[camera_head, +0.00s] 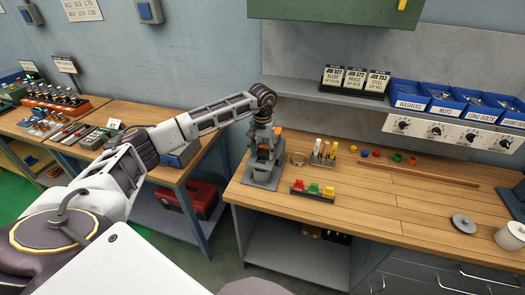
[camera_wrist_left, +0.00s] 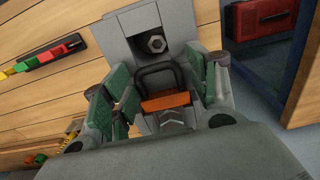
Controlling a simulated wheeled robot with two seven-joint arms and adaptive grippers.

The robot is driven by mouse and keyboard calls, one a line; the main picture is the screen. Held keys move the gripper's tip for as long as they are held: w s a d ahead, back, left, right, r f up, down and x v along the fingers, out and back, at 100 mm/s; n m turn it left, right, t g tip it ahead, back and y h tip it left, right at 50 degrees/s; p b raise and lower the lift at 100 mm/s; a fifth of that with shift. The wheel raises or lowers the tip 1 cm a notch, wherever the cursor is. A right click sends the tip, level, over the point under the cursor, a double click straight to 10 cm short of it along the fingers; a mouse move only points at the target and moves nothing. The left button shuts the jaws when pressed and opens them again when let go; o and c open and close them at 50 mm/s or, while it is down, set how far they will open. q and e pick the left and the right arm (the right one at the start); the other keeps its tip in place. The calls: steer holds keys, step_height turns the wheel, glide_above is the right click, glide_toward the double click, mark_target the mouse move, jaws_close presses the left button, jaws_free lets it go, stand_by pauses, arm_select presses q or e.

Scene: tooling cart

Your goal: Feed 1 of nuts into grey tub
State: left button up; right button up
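A grey dispenser stand with a small grey tub (camera_head: 262,169) at its foot is on the wooden bench. My left gripper (camera_head: 264,136) is over the stand's upper part, pointing down. In the left wrist view its green-padded fingers (camera_wrist_left: 163,88) are apart, either side of an orange piece (camera_wrist_left: 166,101) and a dark loop. I cannot tell whether they touch it. A blue bin labelled NUTS (camera_head: 443,110) sits on the shelf. My right gripper is not in view.
A rack of red, green and yellow blocks (camera_head: 313,191) lies just right of the stand. The bench's middle is mostly clear. A gap separates it from the left bench, with a red toolbox (camera_head: 190,199) below.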

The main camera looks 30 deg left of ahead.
arm_select(q)
steer(key=shift+r, duration=0.1)
steer(key=shift+s+d+r, duration=0.1)
steer(key=shift+d+r, duration=0.05)
steer(key=shift+r, duration=0.25)
step_height(320, 180, up, 11)
stand_by(0.4)
stand_by(1.0)
